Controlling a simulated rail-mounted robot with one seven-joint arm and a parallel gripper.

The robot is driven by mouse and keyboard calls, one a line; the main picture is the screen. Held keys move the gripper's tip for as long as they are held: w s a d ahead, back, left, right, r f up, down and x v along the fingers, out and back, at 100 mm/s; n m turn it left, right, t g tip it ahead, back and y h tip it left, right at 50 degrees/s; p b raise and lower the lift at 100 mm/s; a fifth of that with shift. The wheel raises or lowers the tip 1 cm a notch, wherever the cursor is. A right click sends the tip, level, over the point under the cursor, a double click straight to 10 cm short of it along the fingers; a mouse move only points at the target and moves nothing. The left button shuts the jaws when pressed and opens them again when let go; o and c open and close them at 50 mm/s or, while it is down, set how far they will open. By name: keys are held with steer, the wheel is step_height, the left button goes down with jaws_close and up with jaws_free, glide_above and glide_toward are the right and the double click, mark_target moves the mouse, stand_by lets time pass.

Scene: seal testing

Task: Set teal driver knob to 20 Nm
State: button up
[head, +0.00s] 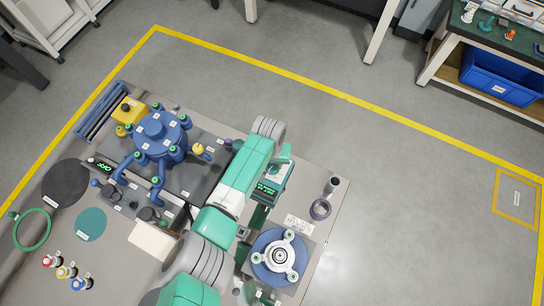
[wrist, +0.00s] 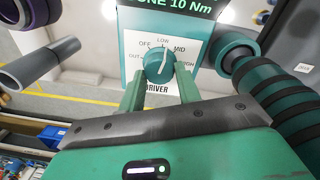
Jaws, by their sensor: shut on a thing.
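The teal driver knob (wrist: 158,68) sits on a white dial plate (wrist: 138,64) lettered OFF, LOW, MID and HIGH, with a partly hidden label at the left. Its pale pointer line is tipped slightly right of straight up, near LOW. The display (wrist: 170,6) above is cut off and reads "ONE 10 Nm". My gripper (wrist: 159,80) has its two teal fingers on either side of the knob, shut on it. In the head view the teal driver unit (head: 273,180) stands beside my arm with green lit text; the knob and fingers cannot be made out there.
A blue manifold (head: 160,135) with several green-tipped ports is on the left.

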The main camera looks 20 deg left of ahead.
mark_target(271, 165)
steer(key=shift+s+d+f+m+g, duration=0.1)
steer(key=shift+f+m+g, duration=0.05)
steer(key=shift+m, duration=1.1)
steer(key=shift+s+f+m+g, duration=0.1)
steer(key=shift+f+m+g, duration=0.05)
steer(key=shift+m, duration=1.1)
steer(key=o, duration=1)
steer(key=shift+s, duration=0.2)
steer(key=shift+w, duration=0.2)
steer(key=r+p, duration=0.1)
steer(key=r, duration=0.4)
steer(key=r+p, duration=0.1)
steer(key=r, duration=0.2)
steer(key=shift+a+p, duration=0.25)
steer(key=shift+p, duration=0.05)
